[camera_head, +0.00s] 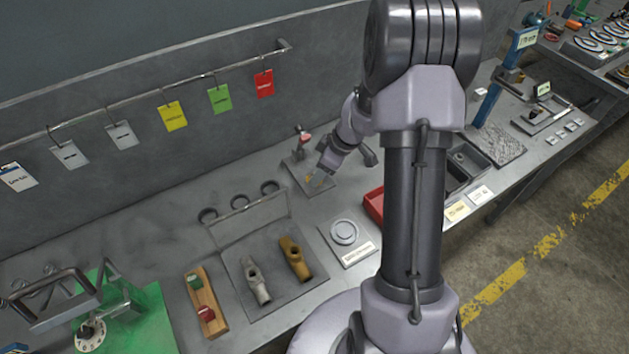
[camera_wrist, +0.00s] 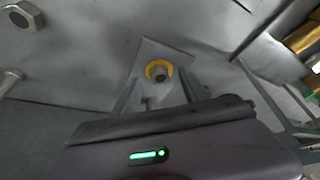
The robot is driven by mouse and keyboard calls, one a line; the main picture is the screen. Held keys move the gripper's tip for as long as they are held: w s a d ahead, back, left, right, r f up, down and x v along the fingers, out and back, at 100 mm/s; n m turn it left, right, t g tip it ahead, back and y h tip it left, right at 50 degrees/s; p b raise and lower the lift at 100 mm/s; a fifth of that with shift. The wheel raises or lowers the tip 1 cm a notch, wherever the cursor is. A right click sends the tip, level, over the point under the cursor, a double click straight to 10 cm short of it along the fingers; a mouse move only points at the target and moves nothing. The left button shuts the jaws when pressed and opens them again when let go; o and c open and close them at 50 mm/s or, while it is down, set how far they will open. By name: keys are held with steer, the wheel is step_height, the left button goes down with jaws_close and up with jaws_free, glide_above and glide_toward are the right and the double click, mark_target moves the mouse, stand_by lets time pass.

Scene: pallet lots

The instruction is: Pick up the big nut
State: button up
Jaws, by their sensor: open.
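In the head view my gripper (camera_head: 319,178) is small and low over the plate (camera_head: 296,167) at the back of the bench. A speck of yellow shows there; the nut itself cannot be made out.
A stem with a red part (camera_head: 304,137) stands at the plate's back. A red bin (camera_head: 374,206) is to the right, and a round grey disc (camera_head: 344,232) lies in front. Coloured tags hang from a wall rail (camera_head: 150,93). Bare bench lies left of the plate.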

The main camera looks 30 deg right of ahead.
steer(key=shift+x, duration=0.95)
steer(key=shift+r, duration=0.15)
jaws_close()
